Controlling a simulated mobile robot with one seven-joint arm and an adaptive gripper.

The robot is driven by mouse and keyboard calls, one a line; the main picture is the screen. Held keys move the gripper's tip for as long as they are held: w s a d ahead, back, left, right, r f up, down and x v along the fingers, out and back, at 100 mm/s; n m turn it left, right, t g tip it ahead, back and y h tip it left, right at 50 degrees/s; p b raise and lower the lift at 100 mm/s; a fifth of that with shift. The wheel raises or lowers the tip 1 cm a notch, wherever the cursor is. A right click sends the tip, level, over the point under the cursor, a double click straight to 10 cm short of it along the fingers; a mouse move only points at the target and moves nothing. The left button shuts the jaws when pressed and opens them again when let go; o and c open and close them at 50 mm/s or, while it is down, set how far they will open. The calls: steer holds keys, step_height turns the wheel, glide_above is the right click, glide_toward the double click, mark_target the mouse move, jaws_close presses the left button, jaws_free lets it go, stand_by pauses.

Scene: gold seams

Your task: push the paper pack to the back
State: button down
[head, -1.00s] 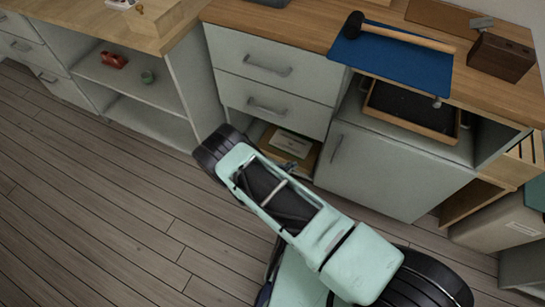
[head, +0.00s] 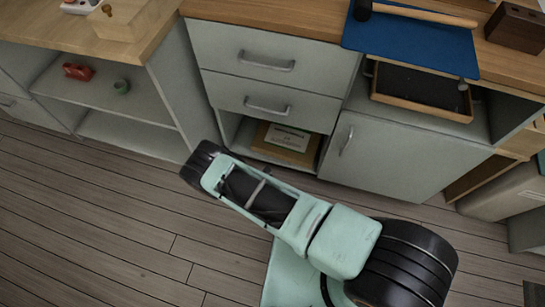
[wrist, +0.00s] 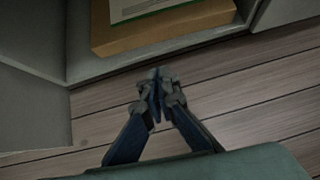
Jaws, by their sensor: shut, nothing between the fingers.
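The paper pack (head: 286,139) is a brown pack with a white, green-edged label. It lies on the floor of the low open compartment under the two drawers. In the wrist view the pack (wrist: 165,30) is at the top, with its brown front side facing me. My gripper (wrist: 158,80) is shut and empty. It points toward the pack, in front of the compartment's front edge, and appears apart from the pack.
The compartment's side wall (wrist: 35,65) stands left of the pack. A closed cabinet door (head: 385,160) is to the right. The wood floor (head: 90,220) in front is clear. Above are a worktop with a blue mat (head: 415,45) and a shelf with a dark tray (head: 420,95).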

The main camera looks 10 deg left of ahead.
mark_target(278, 156)
steer(key=b+x, duration=0.2)
steer(key=x, duration=0.2)
steer(key=w+r+b+x, duration=0.1)
steer(key=b+x, duration=0.1)
steer(key=x, duration=0.2)
steer(key=b+x, duration=0.2)
steer(key=x, duration=0.2)
steer(key=shift+w+d, duration=0.15)
steer(key=shift+w, duration=0.1)
steer(key=shift+w+r, duration=0.15)
steer(key=shift+w, duration=0.3)
steer(key=shift+w+d, duration=0.1)
